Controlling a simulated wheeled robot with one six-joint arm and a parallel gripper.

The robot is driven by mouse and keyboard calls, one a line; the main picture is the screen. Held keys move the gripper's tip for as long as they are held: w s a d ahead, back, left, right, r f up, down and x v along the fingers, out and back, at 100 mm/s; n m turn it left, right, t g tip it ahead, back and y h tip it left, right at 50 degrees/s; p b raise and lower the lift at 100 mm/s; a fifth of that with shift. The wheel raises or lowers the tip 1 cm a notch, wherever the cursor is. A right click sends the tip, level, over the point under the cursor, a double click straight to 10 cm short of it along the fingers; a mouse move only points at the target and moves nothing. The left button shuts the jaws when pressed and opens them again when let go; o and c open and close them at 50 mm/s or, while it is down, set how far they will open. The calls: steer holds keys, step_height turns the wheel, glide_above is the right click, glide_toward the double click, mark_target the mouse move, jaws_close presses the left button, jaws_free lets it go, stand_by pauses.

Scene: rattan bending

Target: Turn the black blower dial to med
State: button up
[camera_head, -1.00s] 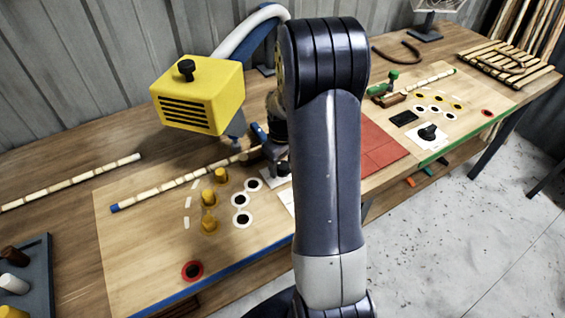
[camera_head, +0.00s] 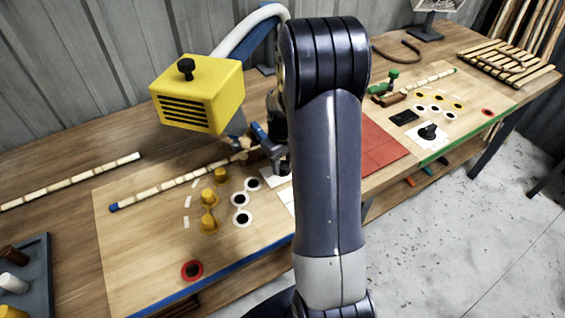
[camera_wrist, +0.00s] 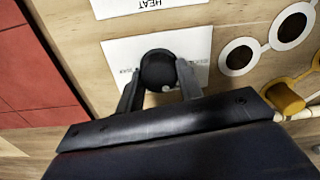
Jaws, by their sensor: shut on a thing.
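The black blower dial (camera_wrist: 159,70) sits on a white plate (camera_wrist: 118,52) in the wrist view. A small pale mark shows on the dial's near side, and the small lettering on the plate is too blurred to read. My gripper (camera_wrist: 160,82) is shut on the dial, with one finger on each side. In the head view my arm hides the dial, and only part of my gripper shows beside it, over the work board.
Yellow pegs (camera_head: 208,198) and white-ringed holes (camera_head: 242,218) lie beside the plate. A plate marked HEAT (camera_wrist: 150,5) is close by. The yellow blower box (camera_head: 198,95) stands behind. Red tiles (camera_head: 380,150) lie to the right.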

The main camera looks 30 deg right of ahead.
mark_target(283, 164)
steer(key=m+b, duration=0.1)
steer(key=m, duration=0.9)
steer(key=shift+d+b, duration=0.1)
steer(key=shift+b, duration=0.2)
steer(key=shift+m, duration=0.4)
steer(key=o, duration=1)
steer(key=shift+r, duration=0.1)
step_height(283, 164, up, 11)
steer(key=shift+f, duration=0.2)
